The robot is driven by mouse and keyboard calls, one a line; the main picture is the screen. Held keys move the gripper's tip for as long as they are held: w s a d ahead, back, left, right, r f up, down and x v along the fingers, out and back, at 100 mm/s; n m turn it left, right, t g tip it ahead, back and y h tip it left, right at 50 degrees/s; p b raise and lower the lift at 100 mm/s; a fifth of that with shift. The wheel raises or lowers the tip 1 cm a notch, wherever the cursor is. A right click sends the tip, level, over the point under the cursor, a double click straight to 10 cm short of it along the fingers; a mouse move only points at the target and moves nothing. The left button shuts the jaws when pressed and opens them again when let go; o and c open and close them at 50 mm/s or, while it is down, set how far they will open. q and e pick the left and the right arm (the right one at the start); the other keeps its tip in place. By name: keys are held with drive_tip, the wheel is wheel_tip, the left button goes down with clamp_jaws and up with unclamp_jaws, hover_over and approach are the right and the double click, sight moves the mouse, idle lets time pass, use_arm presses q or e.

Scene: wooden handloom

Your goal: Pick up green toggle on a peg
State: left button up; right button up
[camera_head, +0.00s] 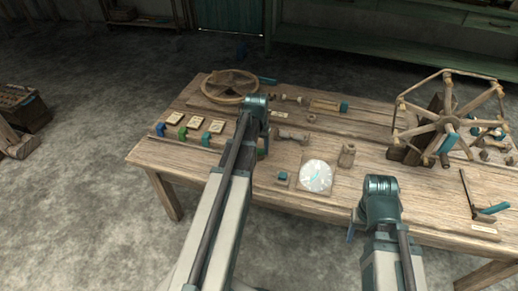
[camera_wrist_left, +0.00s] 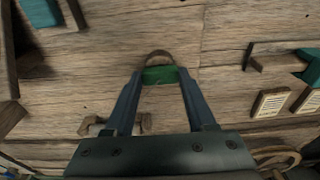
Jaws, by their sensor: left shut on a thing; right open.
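A green toggle (camera_wrist_left: 160,75) sits between the two fingertips of my left gripper (camera_wrist_left: 159,79), which is shut on it. A rounded brown wooden piece (camera_wrist_left: 158,57) shows just beyond the toggle; I cannot tell whether they touch. The wooden table (camera_wrist_left: 140,35) lies below. In the head view, my left gripper (camera_head: 263,148) points down over the table's middle, and a bit of green shows there; my left arm hides most of it. My right gripper (camera_head: 351,233) is open and empty at the table's front edge, mostly hidden by its own arm.
Several pale cards (camera_head: 195,122) with coloured blocks, including a green one (camera_head: 182,133), stand at left. A spoked wheel (camera_head: 450,117) stands at right, and a flat wheel (camera_head: 229,87) lies at the back left. A white dial (camera_head: 316,176) and a wooden cylinder (camera_head: 347,155) are near the middle.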

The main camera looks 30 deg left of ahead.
sight(259, 150)
use_arm(q)
wheel_tip(259, 150, up, 4)
drive_tip(key=p, duration=0.3)
drive_tip(key=shift+p, duration=0.3)
drive_tip(key=s+d, duration=1.1)
drive_tip(key=shift+s+r+p, duration=0.25)
drive_tip(key=shift+r+p, duration=0.05)
drive_tip(key=shift+r, duration=0.05)
